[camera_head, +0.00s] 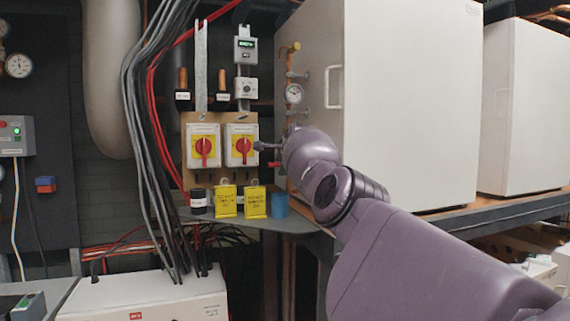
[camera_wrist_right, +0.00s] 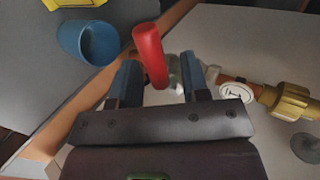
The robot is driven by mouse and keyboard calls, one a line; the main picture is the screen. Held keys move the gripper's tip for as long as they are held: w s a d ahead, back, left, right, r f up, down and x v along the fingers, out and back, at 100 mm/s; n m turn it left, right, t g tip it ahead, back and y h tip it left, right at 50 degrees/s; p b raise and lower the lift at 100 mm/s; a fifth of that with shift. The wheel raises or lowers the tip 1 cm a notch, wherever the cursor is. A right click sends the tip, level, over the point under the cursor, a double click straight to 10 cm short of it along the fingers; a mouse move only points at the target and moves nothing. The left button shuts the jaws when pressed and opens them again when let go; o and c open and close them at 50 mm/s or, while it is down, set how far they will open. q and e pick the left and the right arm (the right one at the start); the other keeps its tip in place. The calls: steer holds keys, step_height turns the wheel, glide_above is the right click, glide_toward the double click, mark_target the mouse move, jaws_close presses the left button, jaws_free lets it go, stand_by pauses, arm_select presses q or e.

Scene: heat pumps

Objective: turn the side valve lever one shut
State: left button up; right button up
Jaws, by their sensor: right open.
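The red side valve lever (camera_wrist_right: 150,55) shows in the right wrist view, standing up between my right gripper's two blue fingers (camera_wrist_right: 160,75). A grey valve body sits just right of the lever. The fingers are apart, and I see no clear contact with the lever; its exact depth between them is hard to tell. In the head view, my right gripper (camera_head: 262,147) is beside the white cabinet's left side, and a small red lever (camera_head: 276,164) shows just below it. The purple wrist hides part of the pipework. My left gripper is not in view.
A copper pipe with a gauge (camera_head: 293,93) runs up the cabinet (camera_head: 400,100). Left are two red rotary switches (camera_head: 203,147), yellow tags (camera_head: 255,202) and a blue cup (camera_head: 279,205) on a grey shelf. The cup also shows in the wrist view (camera_wrist_right: 88,43), as does a brass fitting (camera_wrist_right: 290,103).

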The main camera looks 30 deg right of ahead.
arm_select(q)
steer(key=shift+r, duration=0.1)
arm_select(e)
steer(key=shift+r, duration=0.1)
steer(key=shift+s+r+p, duration=0.35)
steer(key=shift+r+p, duration=0.1)
steer(key=shift+p, duration=0.2)
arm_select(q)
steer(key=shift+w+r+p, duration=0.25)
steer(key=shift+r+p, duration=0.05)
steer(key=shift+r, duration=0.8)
arm_select(e)
steer(key=v, duration=0.9)
steer(key=shift+s, duration=0.35)
steer(key=shift+a+f, duration=0.1)
steer(key=shift+a, duration=0.05)
steer(key=c, duration=0.3)
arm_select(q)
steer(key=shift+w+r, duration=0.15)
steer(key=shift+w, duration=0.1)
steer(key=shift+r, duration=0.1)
